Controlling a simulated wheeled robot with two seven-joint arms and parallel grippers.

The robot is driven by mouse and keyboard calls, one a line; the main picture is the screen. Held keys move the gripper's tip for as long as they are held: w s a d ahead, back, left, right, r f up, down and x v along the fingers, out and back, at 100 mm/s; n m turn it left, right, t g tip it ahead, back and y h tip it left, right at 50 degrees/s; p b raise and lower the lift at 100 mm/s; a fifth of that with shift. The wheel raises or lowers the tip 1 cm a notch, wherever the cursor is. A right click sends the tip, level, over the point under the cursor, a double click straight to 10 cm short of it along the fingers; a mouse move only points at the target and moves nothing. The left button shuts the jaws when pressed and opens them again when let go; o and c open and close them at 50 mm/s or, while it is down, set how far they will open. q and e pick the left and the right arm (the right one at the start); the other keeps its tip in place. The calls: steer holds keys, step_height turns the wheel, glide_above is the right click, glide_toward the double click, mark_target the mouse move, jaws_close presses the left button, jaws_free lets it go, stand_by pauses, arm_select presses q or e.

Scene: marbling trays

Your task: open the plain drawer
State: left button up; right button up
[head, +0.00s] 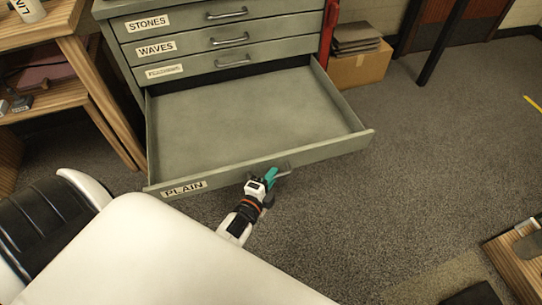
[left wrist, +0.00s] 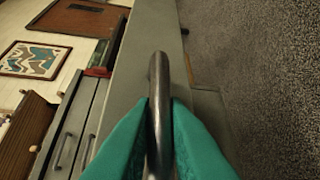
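The plain drawer (head: 325,150) is the lowest one in view of the grey-green cabinet. It is pulled far out, and its wide inside is empty. Its front carries a PLAIN label (head: 185,188) at the left end. My left gripper (head: 270,178) is at the middle of the drawer front, at its handle (head: 284,172). In the left wrist view, the teal fingers (left wrist: 159,125) lie on both sides of the dark metal handle bar (left wrist: 158,85) and appear to touch it. My right gripper does not show.
Above are shut drawers labelled STONES (head: 147,23), WAVES (head: 155,47) and one with a hard-to-read label (head: 164,71). A wooden shelf unit (head: 85,75) stands left. A cardboard box (head: 358,68) stands behind right. Carpet (head: 430,150) right of the drawer is clear.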

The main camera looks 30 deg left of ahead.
arm_select(q)
steer(key=shift+o, duration=0.6)
steer(key=shift+s, duration=0.3)
steer(key=s+r+p, duration=0.1)
steer(key=s, duration=1)
steer(key=shift+d+r+p, duration=0.35)
steer(key=shift+d, duration=0.05)
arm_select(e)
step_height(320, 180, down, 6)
